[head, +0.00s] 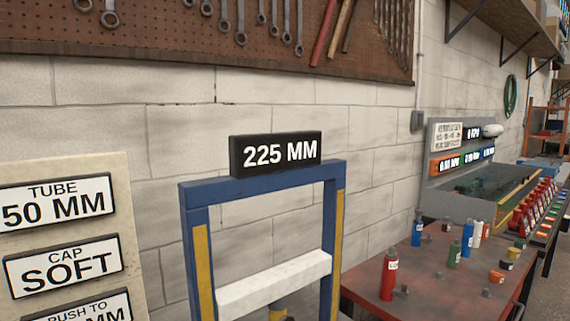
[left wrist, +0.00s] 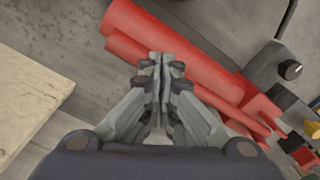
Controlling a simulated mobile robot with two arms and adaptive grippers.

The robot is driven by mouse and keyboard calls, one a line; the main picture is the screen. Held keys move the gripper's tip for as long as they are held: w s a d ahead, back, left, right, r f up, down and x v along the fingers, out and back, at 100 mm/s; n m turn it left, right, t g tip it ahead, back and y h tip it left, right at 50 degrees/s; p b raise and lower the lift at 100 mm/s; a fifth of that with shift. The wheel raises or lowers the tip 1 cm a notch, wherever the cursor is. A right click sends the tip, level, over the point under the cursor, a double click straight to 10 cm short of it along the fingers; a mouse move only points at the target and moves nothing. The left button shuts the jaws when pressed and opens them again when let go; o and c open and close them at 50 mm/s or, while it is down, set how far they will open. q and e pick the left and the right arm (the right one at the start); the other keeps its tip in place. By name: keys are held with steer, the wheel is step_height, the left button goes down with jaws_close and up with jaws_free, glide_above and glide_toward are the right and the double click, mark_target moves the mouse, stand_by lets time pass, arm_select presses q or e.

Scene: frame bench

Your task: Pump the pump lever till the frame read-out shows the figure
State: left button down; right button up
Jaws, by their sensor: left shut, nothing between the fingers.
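The frame read-out (head: 277,152) is a black sign with white figures, "225 MM", on top of the blue press frame (head: 262,182) in the head view. A pale crosspiece (head: 274,283) spans the frame between yellow strips. In the left wrist view my left gripper (left wrist: 160,60) is shut and empty, with its fingertips over or beside long red bars (left wrist: 185,45). These bars may include the pump lever, but I cannot tell which part it is or whether the fingers touch it. My right gripper is not in view.
A pale board (head: 75,165) at the left carries signs: "TUBE" with a cut-off "50 MM", "CAP SOFT", and a partly hidden "PUSH TO". A red table (head: 365,285) with small bottles stands at the right. Tools hang on a brown pegboard (head: 150,35) above.

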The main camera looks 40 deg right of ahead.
arm_select(q)
steer(key=shift+a+f+b, duration=0.1)
steer(key=shift+f+b, duration=0.2)
steer(key=shift+f, duration=0.65)
steer(key=shift+r+p, duration=0.4)
steer(key=shift+r, duration=0.05)
step_height(320, 180, up, 3)
steer(key=shift+r+p, duration=0.2)
steer(key=shift+p, duration=0.9)
step_height(320, 180, up, 4)
steer(key=p, duration=0.2)
steer(key=shift+r+p, duration=0.25)
steer(key=shift+p, duration=0.15)
steer(key=shift+r, duration=0.1)
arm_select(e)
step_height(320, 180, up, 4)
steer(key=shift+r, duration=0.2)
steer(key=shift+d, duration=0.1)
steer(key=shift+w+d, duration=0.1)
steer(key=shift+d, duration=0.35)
